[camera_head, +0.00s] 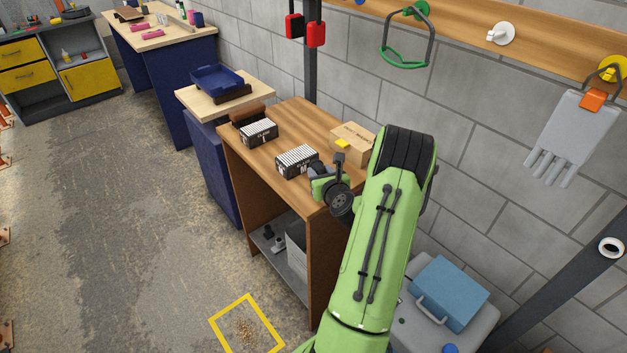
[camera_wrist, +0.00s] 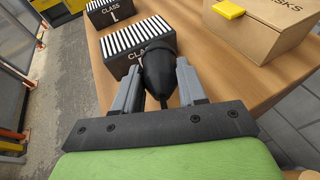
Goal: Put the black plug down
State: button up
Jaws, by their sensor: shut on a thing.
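My gripper (camera_wrist: 159,69) is shut on the black plug (camera_wrist: 160,74), which shows between the two grey fingers in the wrist view as a dark rounded body narrowing toward its tip. In the head view my gripper (camera_head: 316,171) is over the front right part of the wooden cabinet top (camera_head: 291,122). The plug is small and dark there and hard to tell from the fingers. In the wrist view the plug overlaps the near black slotted box (camera_wrist: 115,63). I cannot tell whether the plug touches the box or the wood.
A second black slotted box (camera_head: 258,132) stands farther left on the cabinet top. A cardboard box (camera_head: 362,136) with a yellow block (camera_head: 342,143) on it stands at the back right. The middle of the wooden top toward the wall is bare.

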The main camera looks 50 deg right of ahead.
notch_tip(320, 180, down, 3)
jog(key=shift+f+b, duration=0.15)
jog(key=shift+b, duration=0.4)
